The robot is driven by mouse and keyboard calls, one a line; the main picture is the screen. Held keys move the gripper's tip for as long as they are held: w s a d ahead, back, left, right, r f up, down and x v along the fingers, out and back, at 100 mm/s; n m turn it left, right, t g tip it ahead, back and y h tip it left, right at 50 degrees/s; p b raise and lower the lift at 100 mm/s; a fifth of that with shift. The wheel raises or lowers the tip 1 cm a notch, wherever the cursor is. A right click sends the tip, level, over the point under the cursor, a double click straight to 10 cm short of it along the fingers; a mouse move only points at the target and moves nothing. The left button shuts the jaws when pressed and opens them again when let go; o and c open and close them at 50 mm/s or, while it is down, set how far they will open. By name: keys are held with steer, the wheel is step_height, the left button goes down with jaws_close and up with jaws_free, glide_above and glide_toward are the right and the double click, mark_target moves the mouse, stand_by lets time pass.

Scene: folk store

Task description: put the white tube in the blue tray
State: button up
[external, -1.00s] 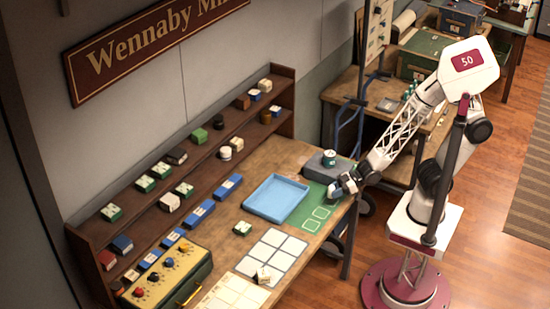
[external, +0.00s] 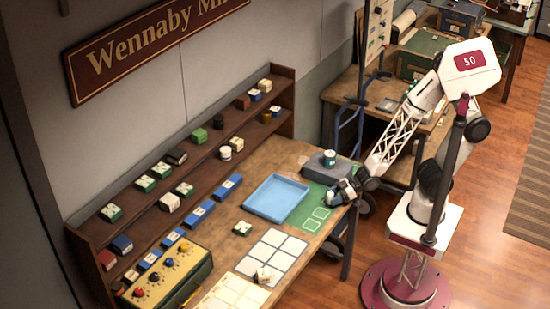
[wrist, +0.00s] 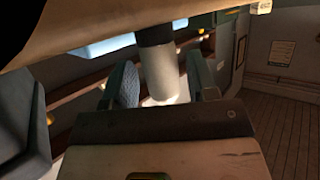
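The white tube (wrist: 163,72), with a dark grey end, is between the two fingers of my gripper (wrist: 160,82) in the wrist view. It nearly fills the space between them; I cannot tell whether both fingers press on it. In the external view my gripper (external: 338,192) is low over the right edge of the workbench, by the green mat, and the tube cannot be made out there. The blue tray (external: 278,198) lies on the bench to the left of my gripper, and its inside looks empty. Part of a light blue surface, likely the tray, shows in the wrist view (wrist: 108,46).
A grey block (external: 322,168) with a green and white can (external: 330,157) on it stands just behind my gripper. The green mat (external: 313,212) lies right of the tray. A small green-topped box (external: 242,229) and a white grid sheet (external: 272,250) are in front.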

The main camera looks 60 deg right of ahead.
steer(key=shift+o, duration=0.3)
steer(key=shift+v, duration=3.85)
steer(key=shift+o, duration=0.5)
steer(key=shift+a+r, duration=0.1)
steer(key=shift+r, duration=0.05)
